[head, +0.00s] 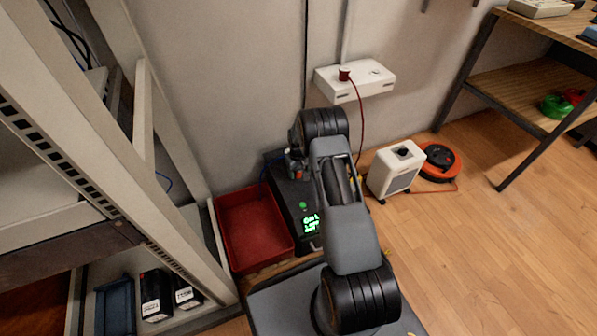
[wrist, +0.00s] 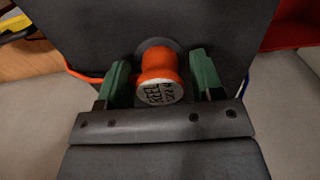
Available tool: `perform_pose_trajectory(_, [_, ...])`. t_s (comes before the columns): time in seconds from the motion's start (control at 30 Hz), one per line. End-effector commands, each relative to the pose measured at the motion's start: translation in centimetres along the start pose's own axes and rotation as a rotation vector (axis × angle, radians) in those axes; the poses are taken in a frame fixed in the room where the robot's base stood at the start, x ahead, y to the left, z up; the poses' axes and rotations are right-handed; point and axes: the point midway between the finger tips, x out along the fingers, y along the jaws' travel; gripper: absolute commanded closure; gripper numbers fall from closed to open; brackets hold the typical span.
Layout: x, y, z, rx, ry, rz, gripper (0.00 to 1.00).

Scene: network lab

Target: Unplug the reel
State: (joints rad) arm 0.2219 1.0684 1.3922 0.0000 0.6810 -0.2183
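An orange plug (wrist: 160,78) with a label reading "REEL" stands in a dark round socket on a black surface in the wrist view. The green fingers of my gripper (wrist: 163,85) are on either side of it, with a narrow gap at each side, so the gripper looks open around the plug. An orange cable (wrist: 85,77) runs off to the left. In the head view my arm hides most of the gripper and the plug. The orange cable reel (head: 441,162) lies on the floor beside a white box-shaped appliance (head: 393,170).
A black power unit (head: 300,205) with a green display stands beside a red bin (head: 250,232). A white wall outlet box (head: 375,84) holds a red plug (head: 344,74) with a hanging red cord. A rack is at left, a wooden bench (head: 520,92) at right. Floor at lower right is clear.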

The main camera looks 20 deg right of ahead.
Motion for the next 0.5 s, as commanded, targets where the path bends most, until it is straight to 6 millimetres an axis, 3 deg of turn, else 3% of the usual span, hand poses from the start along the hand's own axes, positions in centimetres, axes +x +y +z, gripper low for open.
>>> perform_pose_trajectory(0.07, [0.0,0.0,0.0,0.0,0.0,0.0,0.47])
perform_pose_trajectory(0.5, [0.0,0.0,-0.01,0.0,0.0,0.0,0.89])
